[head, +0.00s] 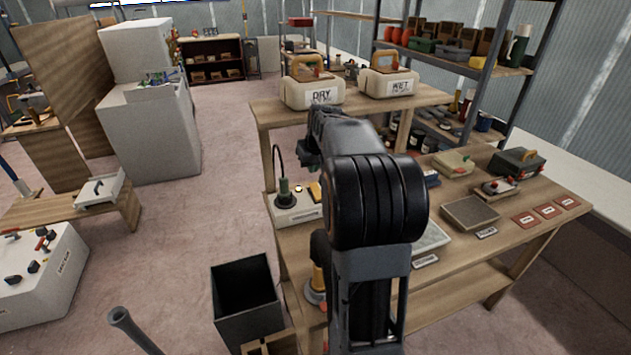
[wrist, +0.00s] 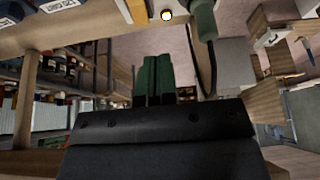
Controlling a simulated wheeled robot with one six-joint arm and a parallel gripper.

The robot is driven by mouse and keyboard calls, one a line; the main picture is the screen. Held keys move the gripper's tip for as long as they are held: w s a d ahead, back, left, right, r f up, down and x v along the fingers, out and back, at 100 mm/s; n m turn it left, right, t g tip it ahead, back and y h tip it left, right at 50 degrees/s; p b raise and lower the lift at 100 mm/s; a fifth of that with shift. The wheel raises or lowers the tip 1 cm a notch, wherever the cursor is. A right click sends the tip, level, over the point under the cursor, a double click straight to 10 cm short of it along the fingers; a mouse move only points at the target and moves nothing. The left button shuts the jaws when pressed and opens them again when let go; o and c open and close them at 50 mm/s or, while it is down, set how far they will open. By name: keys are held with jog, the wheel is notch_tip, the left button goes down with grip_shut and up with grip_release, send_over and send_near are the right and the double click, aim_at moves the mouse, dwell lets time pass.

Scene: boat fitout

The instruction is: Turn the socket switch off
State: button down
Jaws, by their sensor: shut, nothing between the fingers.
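The socket box (head: 296,214) is a pale block at the left end of the workbench. A dark green plug (head: 284,192) with a black cable stands upright in it. A small lamp (head: 299,189) glows beside the plug. A yellow-orange part (head: 315,191), which looks like the switch, sits at the box's right end, partly hidden by my arm. In the wrist view, the lit lamp (wrist: 167,15) and plug (wrist: 204,20) are at the top edge. My gripper (wrist: 158,60) has its green fingers together, empty, apart from the plug and lamp in that picture.
The workbench (head: 560,205) holds a tray, a sander-like tool and red cards to the right. Behind it, a table holds the DRY (head: 312,93) and WET (head: 388,83) boxes. A dark bin (head: 245,297) stands left of the bench. Open floor (head: 190,225) lies further left.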

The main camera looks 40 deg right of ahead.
aim_at(314, 185)
jog(key=d, duration=0.2)
jog(key=w+d, duration=0.1)
jog(key=d, duration=0.1)
jog(key=shift+w+d+f, duration=0.15)
jog(key=shift+d, duration=0.15)
jog(key=p+x, duration=0.2)
jog(key=x, duration=1.2)
jog(key=shift+d+p, duration=0.1)
jog(key=shift+p, duration=0.2)
